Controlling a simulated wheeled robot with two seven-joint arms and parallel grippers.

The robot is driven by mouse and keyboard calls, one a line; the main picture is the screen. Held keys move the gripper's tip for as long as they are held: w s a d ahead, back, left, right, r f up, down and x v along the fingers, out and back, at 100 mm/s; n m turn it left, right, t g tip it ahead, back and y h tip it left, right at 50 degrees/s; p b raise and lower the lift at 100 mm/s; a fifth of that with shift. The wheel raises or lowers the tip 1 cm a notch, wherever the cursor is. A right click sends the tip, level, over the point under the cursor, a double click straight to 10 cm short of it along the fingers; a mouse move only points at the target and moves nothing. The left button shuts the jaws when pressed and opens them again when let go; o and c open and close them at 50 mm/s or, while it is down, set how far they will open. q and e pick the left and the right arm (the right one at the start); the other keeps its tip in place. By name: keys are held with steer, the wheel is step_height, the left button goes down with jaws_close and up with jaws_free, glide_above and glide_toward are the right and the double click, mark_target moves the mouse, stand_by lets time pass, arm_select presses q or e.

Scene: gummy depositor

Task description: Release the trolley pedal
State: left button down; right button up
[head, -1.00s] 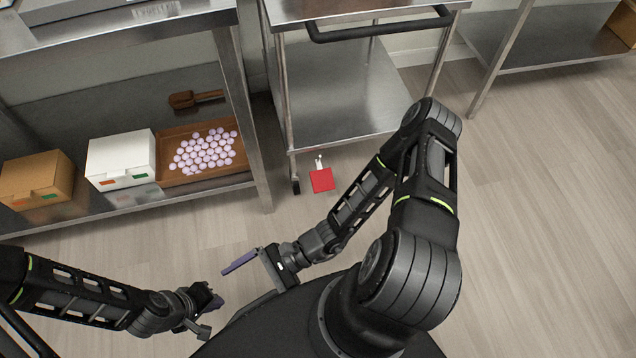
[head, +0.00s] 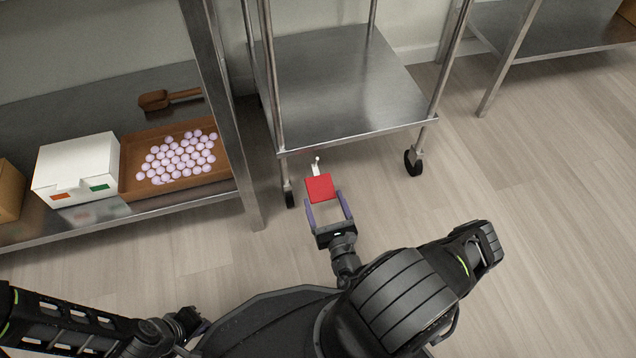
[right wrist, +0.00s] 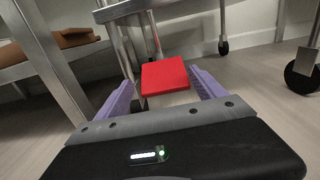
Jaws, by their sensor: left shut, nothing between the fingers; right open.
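The red trolley pedal (head: 319,187) sits low at the front of the steel trolley (head: 335,85), below its bottom shelf, on a short pale lever. My right gripper (head: 329,207) is open just in front of the pedal, with its purple fingers spread to either side of the pedal's near edge. In the right wrist view the pedal (right wrist: 165,75) lies ahead, between and a little beyond the fingertips (right wrist: 160,82). I cannot tell whether a finger touches it. My left gripper (head: 190,330) is at the bottom left, shut and empty, partly hidden, away from the trolley.
Trolley casters (head: 413,162) stand on the floor. A steel rack (head: 225,120) at left holds a white box (head: 78,168), a brown tray (head: 178,200) of pale purple gummies and a brown scoop (head: 168,98). Another steel table (head: 545,55) is at the right. The floor right of the pedal is clear.

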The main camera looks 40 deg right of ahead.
mark_target(319, 185)
steer(key=shift+s+d+f, duration=0.1)
steer(key=shift+d+f, duration=0.25)
steer(key=shift+f, duration=0.35)
steer(key=b+x, duration=0.3)
steer(key=x, duration=0.3)
steer(key=shift+w+r, duration=0.1)
steer(key=shift+w, duration=0.25)
steer(key=shift+w+d+r, duration=0.1)
steer(key=shift+w+r, duration=0.05)
steer(key=shift+w, duration=0.3)
steer(key=shift+c, duration=0.2)
